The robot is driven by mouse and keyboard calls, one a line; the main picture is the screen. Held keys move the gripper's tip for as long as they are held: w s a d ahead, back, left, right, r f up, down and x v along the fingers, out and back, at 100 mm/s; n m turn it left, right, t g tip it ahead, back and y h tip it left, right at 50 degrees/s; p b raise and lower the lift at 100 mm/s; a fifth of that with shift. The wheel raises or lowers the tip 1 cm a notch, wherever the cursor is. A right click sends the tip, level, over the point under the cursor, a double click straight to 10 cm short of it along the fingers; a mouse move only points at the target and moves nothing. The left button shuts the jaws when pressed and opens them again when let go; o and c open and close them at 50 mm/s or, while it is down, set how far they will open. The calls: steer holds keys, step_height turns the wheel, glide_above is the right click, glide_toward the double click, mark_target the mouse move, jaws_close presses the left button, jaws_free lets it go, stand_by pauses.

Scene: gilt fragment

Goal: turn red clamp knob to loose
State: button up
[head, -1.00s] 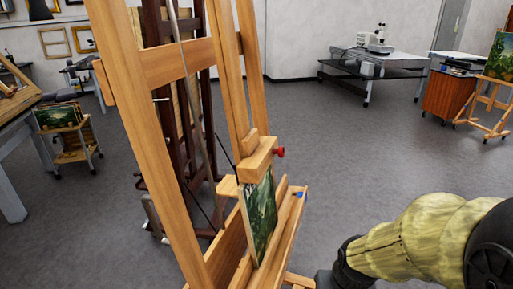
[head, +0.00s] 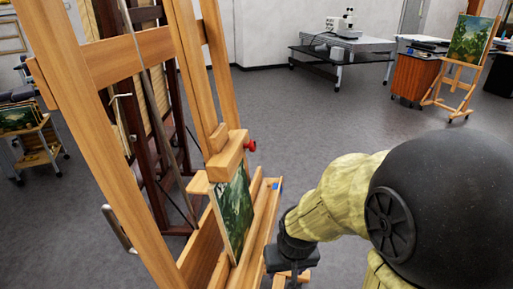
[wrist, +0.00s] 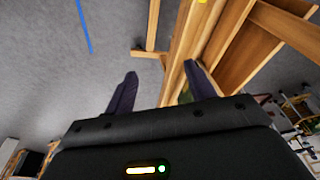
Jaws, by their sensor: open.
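The red clamp knob (head: 250,146) sticks out from the right side of the wooden clamp block (head: 227,158) on the easel (head: 130,60), above a small green landscape painting (head: 234,212). I cannot read the knob's turn position at this size. My gripper (wrist: 160,88) is open with nothing between its dark fingers, and wooden easel parts (wrist: 185,50) lie beyond them in the wrist view. In the head view the gripper (head: 290,262) points down, right of and lower than the knob, apart from it. The knob does not show in the wrist view.
The easel's ledge (head: 262,215) bears a small blue item (head: 277,186). A dark easel (head: 150,110) stands behind, and a cart with paintings (head: 35,140) is at the left. A microscope table (head: 340,45) and another easel (head: 462,75) are far back. Grey floor between is clear.

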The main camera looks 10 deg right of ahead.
mark_target(255, 147)
steer(key=w+m+y, duration=0.8)
steer(key=w+m, duration=0.7)
steer(key=w+d+r+m+t+y, duration=0.3)
steer(key=w+d+r+m, duration=0.2)
steer(key=d+r, duration=0.1)
steer(key=w+d+r+m+t+y+p, duration=0.1)
steer(key=w+d+r+m+t+y, duration=0.3)
steer(key=d+r, duration=0.3)
steer(key=shift+w+d+m+t, duration=0.3)
steer(key=shift+w+d+m, duration=0.15)
steer(key=shift+d+m, duration=0.4)
steer(key=shift+a, duration=0.15)
steer(key=p+x, duration=0.4)
steer(key=x, duration=1.3)
steer(key=shift+w+a+f, duration=0.1)
steer(key=shift+w, duration=0.05)
